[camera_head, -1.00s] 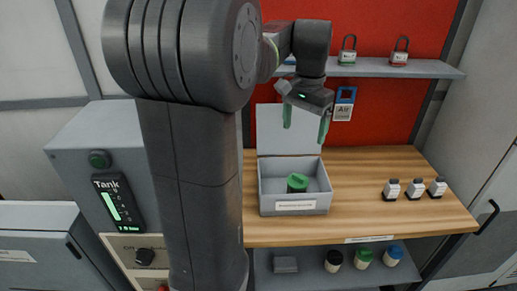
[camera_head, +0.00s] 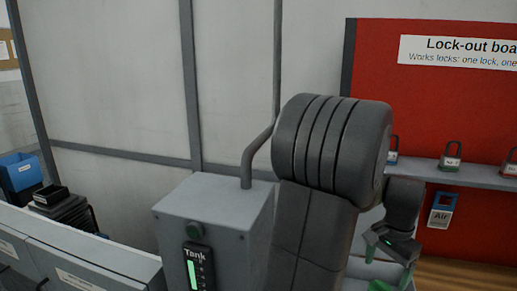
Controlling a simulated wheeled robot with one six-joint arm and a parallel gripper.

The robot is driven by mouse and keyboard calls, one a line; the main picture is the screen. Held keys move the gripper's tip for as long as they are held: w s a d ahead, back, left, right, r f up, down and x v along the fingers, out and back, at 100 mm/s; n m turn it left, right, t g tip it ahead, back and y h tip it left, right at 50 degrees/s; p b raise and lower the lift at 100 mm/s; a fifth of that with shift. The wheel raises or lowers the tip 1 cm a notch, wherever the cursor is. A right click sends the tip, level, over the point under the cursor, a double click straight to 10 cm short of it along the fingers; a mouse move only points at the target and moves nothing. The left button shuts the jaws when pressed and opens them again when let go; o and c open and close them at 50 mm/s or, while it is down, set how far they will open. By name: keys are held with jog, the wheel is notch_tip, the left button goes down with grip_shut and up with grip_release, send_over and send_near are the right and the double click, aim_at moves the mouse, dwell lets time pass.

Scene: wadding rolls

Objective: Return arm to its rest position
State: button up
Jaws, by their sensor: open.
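My gripper (camera_head: 388,272) is at the lower right of the head view, pointing down, with its two green-tipped fingers apart and nothing seen between them. My arm's thick dark links stand in the middle of the view and hide part of the scene. Behind the gripper, the open grey box (camera_head: 370,222) shows only in part, its raised lid partly covered by my arm.
The grey tank cabinet (camera_head: 212,222) stands just left of my arm, with a pipe (camera_head: 249,160) rising from its top. A shelf (camera_head: 455,173) with padlocks and a red lock-out board (camera_head: 460,110) are at the right. A wooden bench top (camera_head: 465,275) shows below.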

jog(key=shift+r, duration=0.55)
